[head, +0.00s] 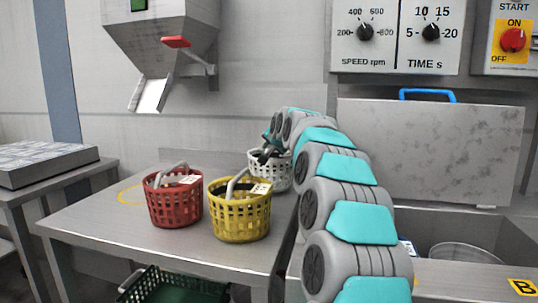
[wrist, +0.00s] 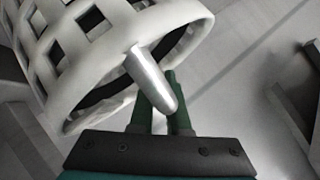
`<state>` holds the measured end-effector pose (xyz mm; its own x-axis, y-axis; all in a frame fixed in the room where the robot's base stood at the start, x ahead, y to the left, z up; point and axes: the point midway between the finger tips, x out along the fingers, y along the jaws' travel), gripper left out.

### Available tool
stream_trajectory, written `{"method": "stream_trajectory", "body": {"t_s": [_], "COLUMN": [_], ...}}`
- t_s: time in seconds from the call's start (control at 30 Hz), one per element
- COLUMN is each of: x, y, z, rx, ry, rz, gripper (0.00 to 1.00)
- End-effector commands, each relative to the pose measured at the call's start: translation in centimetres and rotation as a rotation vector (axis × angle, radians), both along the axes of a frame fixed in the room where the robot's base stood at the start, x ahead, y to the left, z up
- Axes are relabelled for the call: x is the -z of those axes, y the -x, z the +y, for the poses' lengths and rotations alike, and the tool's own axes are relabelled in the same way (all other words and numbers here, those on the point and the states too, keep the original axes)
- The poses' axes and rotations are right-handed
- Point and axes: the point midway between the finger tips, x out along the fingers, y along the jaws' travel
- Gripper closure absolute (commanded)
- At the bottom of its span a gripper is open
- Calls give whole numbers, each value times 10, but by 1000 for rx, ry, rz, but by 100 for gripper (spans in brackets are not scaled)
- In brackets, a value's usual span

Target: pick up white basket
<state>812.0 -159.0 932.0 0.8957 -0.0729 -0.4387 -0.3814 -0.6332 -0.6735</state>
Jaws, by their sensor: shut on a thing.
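The white basket (head: 283,172) is at the right rear of the steel table, partly behind the yellow basket. My gripper (head: 266,153) is at its top, at the end of my arm reaching in from the right. In the wrist view, the white lattice wall of the basket (wrist: 62,50) fills the upper left. My gripper's dark green fingers (wrist: 160,110) are shut on its grey handle (wrist: 150,78). I cannot tell whether the basket's base touches the table.
A yellow basket (head: 240,215) and a red basket (head: 174,207) stand close by on the steel table (head: 110,225). A hopper (head: 172,45) hangs above at the back. A lidded machine with a blue handle (head: 428,95) is at right. A green crate (head: 170,286) sits below the table.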

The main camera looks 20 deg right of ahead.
Motion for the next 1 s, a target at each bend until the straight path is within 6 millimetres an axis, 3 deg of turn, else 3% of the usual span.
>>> {"method": "stream_trajectory", "body": {"t_s": [0.5,1.0], "x": [-61,-85], "y": [0,0], "z": [0,1], "rx": [1,-1], "ry": [2,1], "rz": [-8,-5], "gripper": [100,100]}}
